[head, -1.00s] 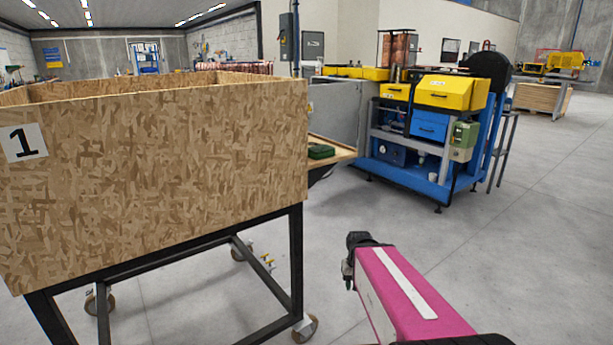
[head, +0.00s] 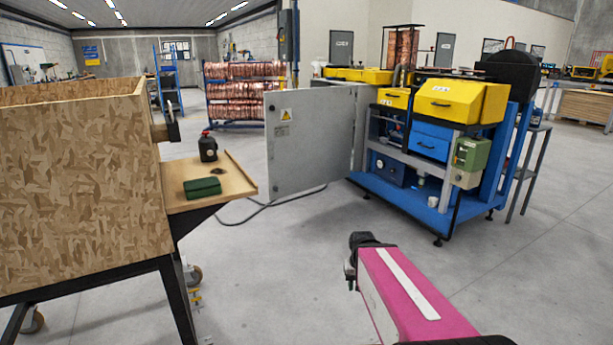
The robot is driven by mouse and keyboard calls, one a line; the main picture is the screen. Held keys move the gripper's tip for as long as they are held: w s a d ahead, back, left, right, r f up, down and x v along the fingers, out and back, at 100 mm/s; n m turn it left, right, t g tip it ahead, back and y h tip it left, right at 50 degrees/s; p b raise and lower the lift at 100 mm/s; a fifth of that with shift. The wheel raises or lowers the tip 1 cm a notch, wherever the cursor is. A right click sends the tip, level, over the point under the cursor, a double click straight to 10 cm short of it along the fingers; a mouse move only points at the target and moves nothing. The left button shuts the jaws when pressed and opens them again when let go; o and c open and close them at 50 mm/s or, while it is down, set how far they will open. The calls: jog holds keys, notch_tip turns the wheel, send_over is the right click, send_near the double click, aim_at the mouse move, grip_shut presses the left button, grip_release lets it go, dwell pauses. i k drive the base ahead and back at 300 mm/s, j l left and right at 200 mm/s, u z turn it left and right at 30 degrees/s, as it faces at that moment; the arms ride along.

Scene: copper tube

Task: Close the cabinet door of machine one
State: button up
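The blue machine (head: 405,186) with yellow covers stands right of centre in the head view. Its grey cabinet door (head: 300,145) stands wide open, swung out to the left from the machine's left side. A small yellow warning label shows on the door. I cannot read a machine number on it. My arm, with a pink link, reaches up from the bottom right. The dark end of my arm (head: 361,250) is over bare floor, well apart from the door; the gripper's fingers cannot be made out.
A wheeled chipboard bin (head: 75,180) fills the left. Its wooden side shelf (head: 240,188) juts toward the door and holds a green case (head: 202,187) and a dark bottle (head: 208,147). A cable lies on the floor below the door. The floor in front of the machine is clear.

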aim_at(308, 133)
jog(key=i+l, duration=0.2)
jog(key=l, duration=0.15)
jog(key=i+l+u, duration=0.1)
jog(key=l, duration=0.3)
jog(key=i+l, duration=0.25)
jog(key=l, duration=0.15)
jog(key=i+l, duration=0.2)
jog(key=l, duration=0.15)
jog(key=i+l+u, duration=0.1)
jog(key=i, duration=0.3)
jog(key=i+l+u, duration=0.1)
jog(key=i, duration=0.35)
